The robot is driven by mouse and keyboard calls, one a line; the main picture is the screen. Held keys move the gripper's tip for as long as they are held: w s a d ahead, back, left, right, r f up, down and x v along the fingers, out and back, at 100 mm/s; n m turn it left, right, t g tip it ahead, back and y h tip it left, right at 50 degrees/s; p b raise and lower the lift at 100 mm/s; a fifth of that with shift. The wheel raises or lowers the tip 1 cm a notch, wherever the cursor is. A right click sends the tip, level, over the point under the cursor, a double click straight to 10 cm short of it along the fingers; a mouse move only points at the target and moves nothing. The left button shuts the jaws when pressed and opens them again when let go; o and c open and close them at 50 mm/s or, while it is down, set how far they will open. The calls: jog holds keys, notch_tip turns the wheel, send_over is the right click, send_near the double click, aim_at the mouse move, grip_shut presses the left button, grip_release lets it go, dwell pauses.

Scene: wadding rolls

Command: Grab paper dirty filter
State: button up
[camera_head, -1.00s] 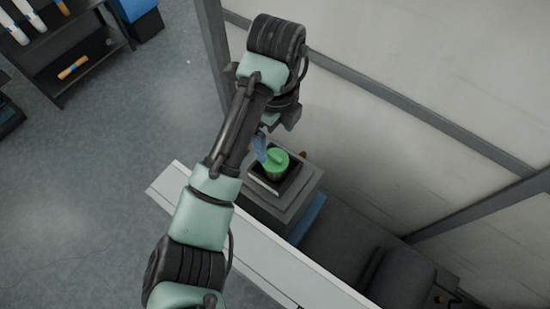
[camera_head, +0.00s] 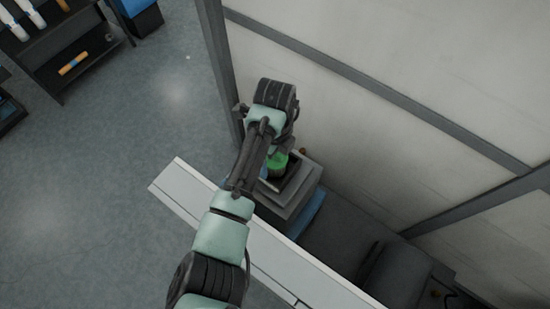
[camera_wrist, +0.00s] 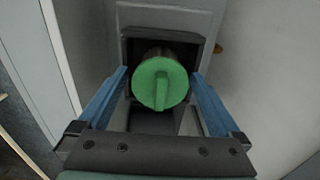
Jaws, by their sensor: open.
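The filter (camera_wrist: 160,84) shows as a green round cap with a raised bar across it. It sits in a dark square recess (camera_wrist: 127,48) on a grey machine. In the head view the green cap (camera_head: 279,160) is partly covered by my arm. My gripper (camera_wrist: 160,80) is open, with one blue finger on each side of the cap in the wrist view. I cannot tell whether the fingers touch it. The body of the filter below the cap is mostly hidden.
A long white ledge (camera_head: 260,247) runs in front of the machine. A pale wall with grey beams (camera_head: 390,95) stands close behind it. A dark shelf (camera_head: 75,50) with several rolls is at the upper left. The floor on the left is clear.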

jog(key=c, duration=1.3)
jog(key=shift+r, duration=0.1)
